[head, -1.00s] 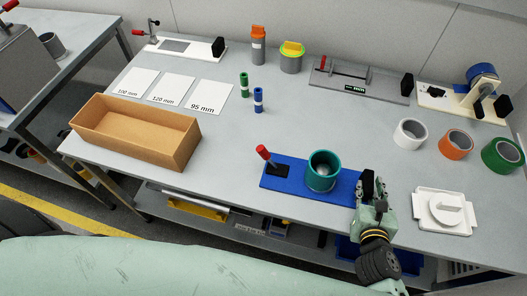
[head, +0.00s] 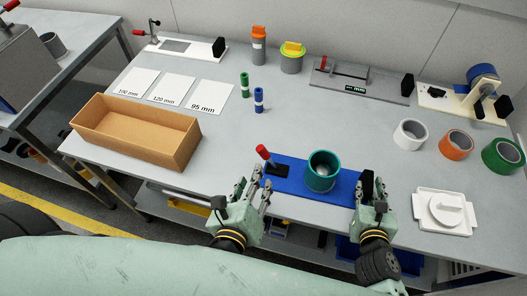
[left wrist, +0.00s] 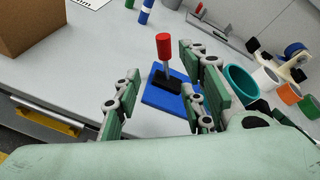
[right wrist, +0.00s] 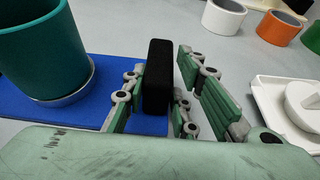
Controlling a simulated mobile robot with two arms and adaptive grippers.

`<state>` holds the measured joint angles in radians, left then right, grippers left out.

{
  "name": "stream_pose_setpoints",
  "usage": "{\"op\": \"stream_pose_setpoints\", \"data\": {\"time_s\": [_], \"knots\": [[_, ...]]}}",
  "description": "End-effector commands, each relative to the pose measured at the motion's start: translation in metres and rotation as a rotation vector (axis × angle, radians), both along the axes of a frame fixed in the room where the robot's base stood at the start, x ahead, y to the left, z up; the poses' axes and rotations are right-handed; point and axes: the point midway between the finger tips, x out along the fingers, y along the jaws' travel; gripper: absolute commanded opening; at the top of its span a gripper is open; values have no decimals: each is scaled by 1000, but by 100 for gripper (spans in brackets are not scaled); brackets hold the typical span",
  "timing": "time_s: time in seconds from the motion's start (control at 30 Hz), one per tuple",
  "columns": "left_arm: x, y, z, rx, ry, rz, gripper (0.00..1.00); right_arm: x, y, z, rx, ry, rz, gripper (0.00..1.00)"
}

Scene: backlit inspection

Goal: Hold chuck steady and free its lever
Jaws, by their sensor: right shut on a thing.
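The chuck is a blue base plate (head: 292,179) at the table's front edge. Its lever with a red handle (head: 263,152) stands tilted on a black mount at the left end; the lever also shows in the left wrist view (left wrist: 164,49). A teal cup (head: 322,172) sits on the plate, with something pale inside. My right gripper (head: 369,180) is shut on the black block (right wrist: 157,75) at the plate's right end. My left gripper (head: 253,186) is open and empty, just in front of the lever and apart from it.
A cardboard box (head: 180,155) stands to the left. A white tray (head: 419,208) lies right of the chuck. Tape rolls (head: 456,143) stand behind it. Green and blue cylinders (head: 259,100) stand farther back. The table between box and chuck is clear.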

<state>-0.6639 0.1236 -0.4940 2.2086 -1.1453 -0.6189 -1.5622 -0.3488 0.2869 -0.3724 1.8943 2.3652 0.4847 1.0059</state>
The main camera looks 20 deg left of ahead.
Motion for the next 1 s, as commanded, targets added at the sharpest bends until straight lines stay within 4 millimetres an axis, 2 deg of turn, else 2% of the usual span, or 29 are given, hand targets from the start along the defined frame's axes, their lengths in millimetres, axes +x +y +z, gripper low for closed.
{"op": "stream_pose_setpoints", "data": {"time_s": [0.07, 0.17, 0.63, 0.8, 1.0], "knots": [[6, -3, 6, 8, -15, -5, 38, -2, -1, -5, 2, 10, -5, 0], [16, -4, 5, 13, -20, -8, 38, -2, -1, -5, 2, 10, -5, 0], [97, 1, -25, 11, -17, -8, 38, -2, -2, -5, 0, 10, -7, 0], [112, 2, -31, 10, -15, -7, 38, -2, -2, -5, 0, 11, -7, 0], [116, 2, -33, 10, -15, -7, 38, -2, -3, -5, 0, 10, -8, 0]]}}
